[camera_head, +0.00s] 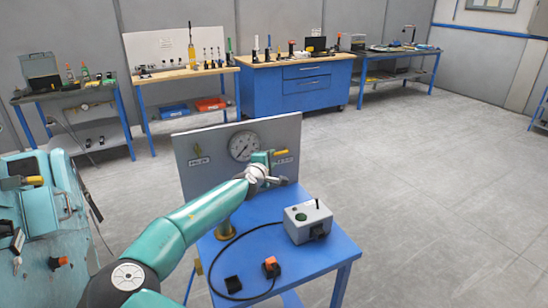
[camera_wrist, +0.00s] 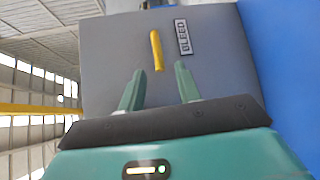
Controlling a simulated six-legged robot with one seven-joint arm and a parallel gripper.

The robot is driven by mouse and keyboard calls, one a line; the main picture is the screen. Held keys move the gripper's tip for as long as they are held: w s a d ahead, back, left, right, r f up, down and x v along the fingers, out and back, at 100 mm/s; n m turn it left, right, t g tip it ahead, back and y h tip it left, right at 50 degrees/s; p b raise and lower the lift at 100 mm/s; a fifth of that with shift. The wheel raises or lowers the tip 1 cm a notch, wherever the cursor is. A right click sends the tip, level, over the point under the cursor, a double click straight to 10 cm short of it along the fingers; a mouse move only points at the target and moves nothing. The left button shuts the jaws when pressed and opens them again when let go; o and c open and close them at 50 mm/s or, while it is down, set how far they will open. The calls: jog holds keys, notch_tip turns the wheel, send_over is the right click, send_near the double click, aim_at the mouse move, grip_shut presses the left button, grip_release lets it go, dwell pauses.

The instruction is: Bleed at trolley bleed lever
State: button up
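The bleed lever (camera_wrist: 156,48) is a slim yellow bar beside a white BLEED label (camera_wrist: 184,38) on a grey panel in the wrist view. In the head view, a yellow lever (camera_head: 281,152) shows just right of my arm's end on the upright panel (camera_head: 188,182). My gripper (camera_wrist: 159,70) is open, its two green fingers spread apart. The lever's near end appears between the fingertips in the picture, with gaps on both sides; depth is unclear. In the head view my wrist partly hides the panel's right side.
A grey box (camera_head: 307,221) and an orange-black connector (camera_head: 271,266) sit on the blue table (camera_head: 325,258). A teal machine (camera_head: 62,240) stands at left. The floor at right is clear.

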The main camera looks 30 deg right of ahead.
aim_at(276, 155)
jog(key=shift+x, duration=1.7)
jog(key=shift+r, duration=0.1)
jog(key=shift+c, duration=0.4)
grip_shut()
